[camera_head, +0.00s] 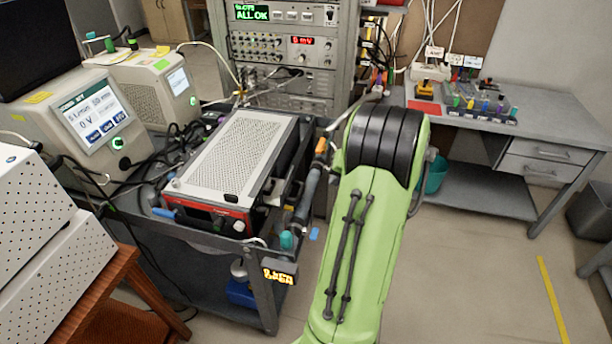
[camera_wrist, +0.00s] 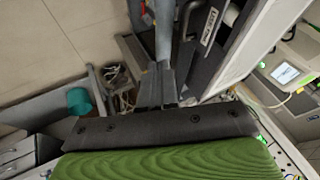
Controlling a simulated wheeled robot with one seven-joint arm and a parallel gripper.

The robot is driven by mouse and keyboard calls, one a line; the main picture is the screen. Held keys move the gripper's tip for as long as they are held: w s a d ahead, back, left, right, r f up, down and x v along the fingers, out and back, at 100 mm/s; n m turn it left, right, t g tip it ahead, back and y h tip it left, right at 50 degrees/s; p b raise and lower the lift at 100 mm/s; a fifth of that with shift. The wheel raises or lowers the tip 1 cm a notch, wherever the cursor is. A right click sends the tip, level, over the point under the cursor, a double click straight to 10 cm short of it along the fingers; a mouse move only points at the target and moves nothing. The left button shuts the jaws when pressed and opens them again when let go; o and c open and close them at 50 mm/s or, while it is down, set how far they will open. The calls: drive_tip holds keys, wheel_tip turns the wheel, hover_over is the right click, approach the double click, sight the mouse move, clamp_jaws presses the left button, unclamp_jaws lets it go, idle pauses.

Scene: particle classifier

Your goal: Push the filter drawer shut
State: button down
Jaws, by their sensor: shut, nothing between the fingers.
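The filter drawer appears to be the dark grey part (camera_wrist: 204,72) beside a small white label (camera_wrist: 210,27) in the wrist view. The label's print is too small to read surely. How far the drawer stands out cannot be told. My gripper (camera_wrist: 163,78) shows in the wrist view as grey fingers, shut and empty, left of the dark part. Whether they touch it is unclear. In the head view my green arm hides the gripper and this side. A grey unit with a perforated top (camera_head: 237,150) and red front stands on the cart.
The cart (camera_head: 185,240) carries hoses and cables close to the unit. An instrument rack (camera_head: 290,85) stands behind. A workbench (camera_head: 560,115) with drawers is at the right, with a teal bin (camera_head: 434,178) below. Open floor (camera_head: 480,270) lies right of my arm.

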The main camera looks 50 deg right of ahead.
sight(288, 187)
drive_tip(key=w+f+b, duration=0.1)
drive_tip(key=w+f, duration=0.7)
drive_tip(key=shift+w+a+f+b, duration=0.2)
drive_tip(key=shift+a+f+b, duration=0.1)
drive_tip(key=shift+a+b, duration=0.1)
drive_tip(key=shift+w+a, duration=0.4)
drive_tip(key=shift+w, duration=0.45)
drive_tip(key=shift+w+a, duration=0.4)
drive_tip(key=shift+w, duration=0.5)
drive_tip(key=shift+w+a, duration=0.4)
drive_tip(key=shift+w, duration=0.45)
